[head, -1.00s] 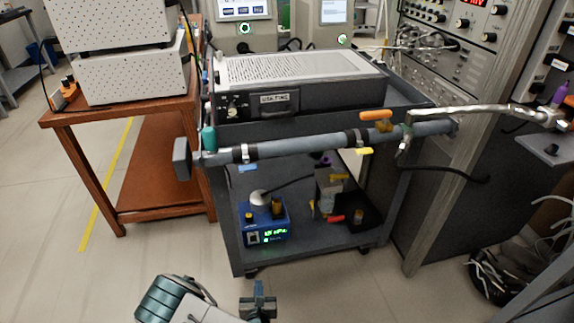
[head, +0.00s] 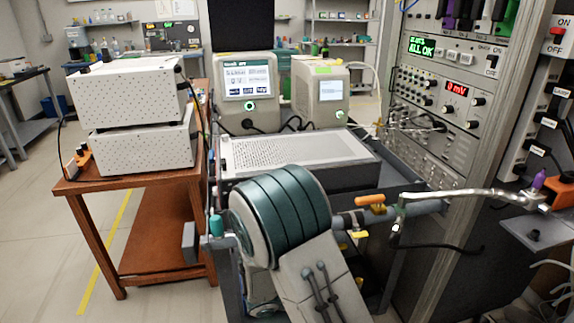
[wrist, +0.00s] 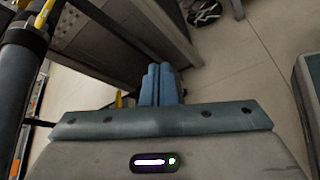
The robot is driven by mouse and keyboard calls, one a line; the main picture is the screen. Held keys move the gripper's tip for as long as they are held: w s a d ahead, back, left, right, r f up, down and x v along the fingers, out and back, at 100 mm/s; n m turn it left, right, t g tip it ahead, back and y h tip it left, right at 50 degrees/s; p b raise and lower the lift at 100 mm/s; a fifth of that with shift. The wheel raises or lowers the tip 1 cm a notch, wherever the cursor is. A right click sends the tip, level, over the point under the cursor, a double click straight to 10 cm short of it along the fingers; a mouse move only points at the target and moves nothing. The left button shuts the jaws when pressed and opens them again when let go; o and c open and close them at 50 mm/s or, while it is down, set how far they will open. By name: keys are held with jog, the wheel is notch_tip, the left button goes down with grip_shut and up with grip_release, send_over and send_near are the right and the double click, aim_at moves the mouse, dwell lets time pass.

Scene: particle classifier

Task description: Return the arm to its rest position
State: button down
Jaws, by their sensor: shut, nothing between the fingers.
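My gripper (wrist: 161,88) shows in the wrist view with its two blue-grey fingers side by side, touching, and nothing between them. It points towards the floor and the lower part of a grey cabinet. In the head view my arm's teal-banded joint rises at the lower middle, in front of the cart. The gripper itself is out of sight in that view.
A grey cart (head: 405,178) carries a flat perforated instrument (head: 300,152). A pipe (head: 425,207) runs along its front. A wooden table (head: 85,186) with white boxes (head: 140,105) stands left, a rack cabinet (head: 440,110) right. Floor (head: 50,250) is clear at lower left.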

jog(key=s+d+r+m+g+y+p, duration=0.1)
jog(key=s+r+m+y+p, duration=0.3)
jog(key=r, duration=0.6)
jog(key=s+d+r+m+y+p, duration=0.1)
jog(key=s+r+m+y+p, duration=0.3)
jog(key=r, duration=0.6)
jog(key=s+d+r+m+g+y+p, duration=0.1)
jog(key=s+r+m+y+p, duration=0.3)
jog(key=s+r+m, duration=0.3)
notch_tip(320, 180, up, 3)
jog(key=shift+s+r+m+g, duration=0.1)
jog(key=shift+s+m+g, duration=0.25)
jog(key=shift+s, duration=0.55)
